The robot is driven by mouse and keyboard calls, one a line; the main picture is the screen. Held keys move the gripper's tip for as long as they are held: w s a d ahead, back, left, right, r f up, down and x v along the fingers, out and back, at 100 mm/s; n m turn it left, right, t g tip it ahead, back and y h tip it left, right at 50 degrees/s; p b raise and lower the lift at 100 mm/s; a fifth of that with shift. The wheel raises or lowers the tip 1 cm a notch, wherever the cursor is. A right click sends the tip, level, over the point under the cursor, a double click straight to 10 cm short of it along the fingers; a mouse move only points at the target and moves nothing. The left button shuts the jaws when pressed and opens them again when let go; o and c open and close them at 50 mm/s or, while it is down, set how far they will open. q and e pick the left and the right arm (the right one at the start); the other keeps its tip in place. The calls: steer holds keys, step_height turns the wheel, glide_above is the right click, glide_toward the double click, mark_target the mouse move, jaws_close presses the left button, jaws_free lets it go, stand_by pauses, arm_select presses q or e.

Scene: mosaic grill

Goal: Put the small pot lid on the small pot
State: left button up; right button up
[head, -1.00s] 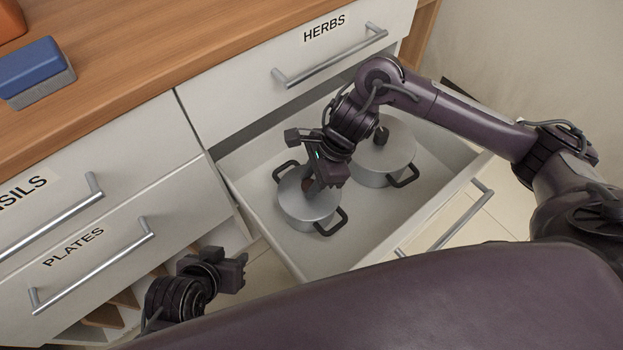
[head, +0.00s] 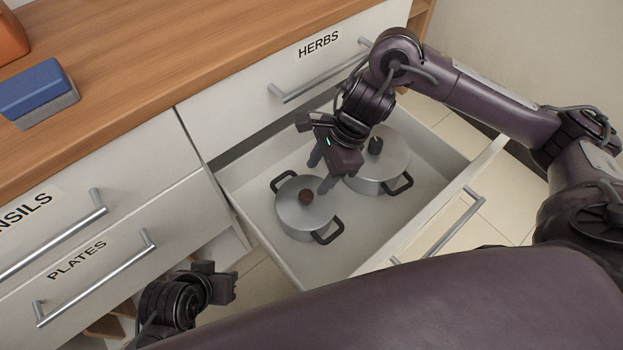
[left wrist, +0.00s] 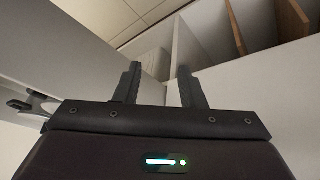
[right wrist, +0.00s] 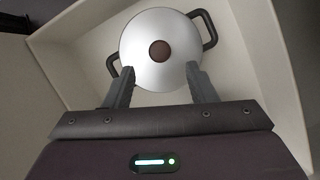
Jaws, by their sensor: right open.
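The small pot (head: 300,226) stands in the open drawer, with two black handles. The small pot lid (head: 291,205), with a round brown knob (head: 306,197), lies on top of the pot and looks level. In the right wrist view the lid (right wrist: 140,58) covers the pot's top, its knob near the middle. My right gripper (head: 322,172) is open and empty, above and just behind the lid, apart from the knob. My left gripper (head: 222,278) is low beside the cabinet; in the left wrist view its fingers (left wrist: 159,88) stand apart with nothing between them.
A larger lidded pot (head: 375,180) with a dark knob stands beside the small pot, close to my right gripper. The drawer's walls (head: 440,215) surround both pots. A blue and grey block (head: 38,92) and an orange object (head: 10,38) lie on the wooden counter (head: 160,70).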

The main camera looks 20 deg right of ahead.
arm_select(q)
steer(key=shift+s+a+r+g+y+p, duration=0.2)
steer(key=shift+a+g+y+p, duration=0.1)
steer(key=shift+a, duration=0.25)
steer(key=shift+s+a+r+g+y+p, duration=0.1)
steer(key=shift+s+a+g+y+p, duration=0.15)
steer(key=shift+a, duration=0.25)
arm_select(e)
steer(key=v, duration=0.5)
